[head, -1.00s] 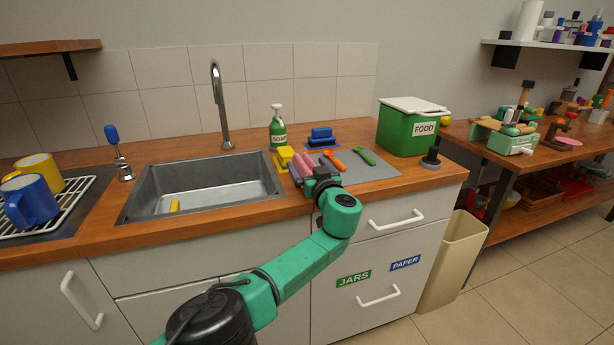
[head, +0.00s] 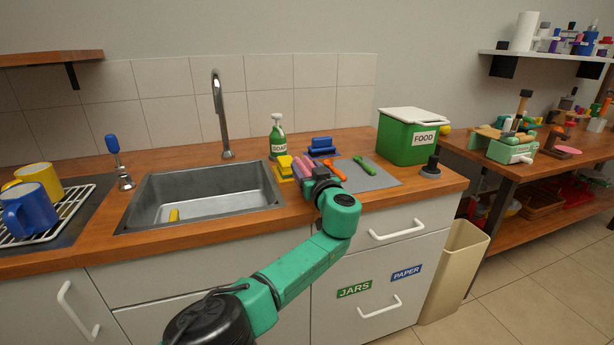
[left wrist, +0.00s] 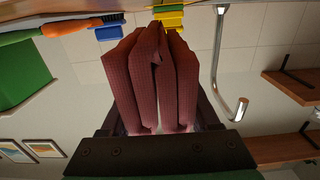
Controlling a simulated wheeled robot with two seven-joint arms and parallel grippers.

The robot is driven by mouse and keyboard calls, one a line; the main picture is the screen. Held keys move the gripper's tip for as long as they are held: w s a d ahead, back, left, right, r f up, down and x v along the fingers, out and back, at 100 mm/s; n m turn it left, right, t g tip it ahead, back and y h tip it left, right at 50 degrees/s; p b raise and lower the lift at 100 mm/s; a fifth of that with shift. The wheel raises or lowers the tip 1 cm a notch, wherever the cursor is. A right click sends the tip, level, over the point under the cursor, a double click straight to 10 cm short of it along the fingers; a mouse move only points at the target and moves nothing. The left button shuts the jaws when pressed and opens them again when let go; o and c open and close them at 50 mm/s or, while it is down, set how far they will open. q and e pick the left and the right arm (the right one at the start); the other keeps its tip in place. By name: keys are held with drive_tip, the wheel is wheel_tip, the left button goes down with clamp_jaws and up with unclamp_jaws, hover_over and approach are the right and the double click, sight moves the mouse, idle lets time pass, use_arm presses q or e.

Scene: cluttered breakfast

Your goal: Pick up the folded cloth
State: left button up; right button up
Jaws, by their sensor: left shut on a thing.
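The folded cloth is dusky pink-red with several upright folds; it shows large in the left wrist view (left wrist: 150,80) and small in the head view (head: 302,167). My left gripper (head: 313,177) is shut on it, with the folds standing out beyond the fingers. In the head view the cloth is over the front part of the grey mat (head: 375,181), right of the sink. Its lower part is hidden by the gripper, so the gap to the mat cannot be told exactly. My right gripper is not in view.
Beside the cloth are a yellow sponge (head: 284,165), an orange-handled brush (head: 334,171) and a green-handled tool (head: 365,166). Behind stand a soap bottle (head: 277,140) and a blue block-like thing (head: 321,146). A green FOOD bin (head: 406,143) is at right, the sink (head: 205,195) at left.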

use_arm(q)
wheel_tip(320, 180, up, 12)
drive_tip(key=r, duration=0.1)
wheel_tip(320, 180, up, 5)
drive_tip(key=p, duration=0.3)
hover_over(307, 165)
drive_tip(key=shift+s+r+p, duration=0.1)
drive_tip(key=shift+r+p, duration=0.05)
drive_tip(key=shift+p, duration=0.4)
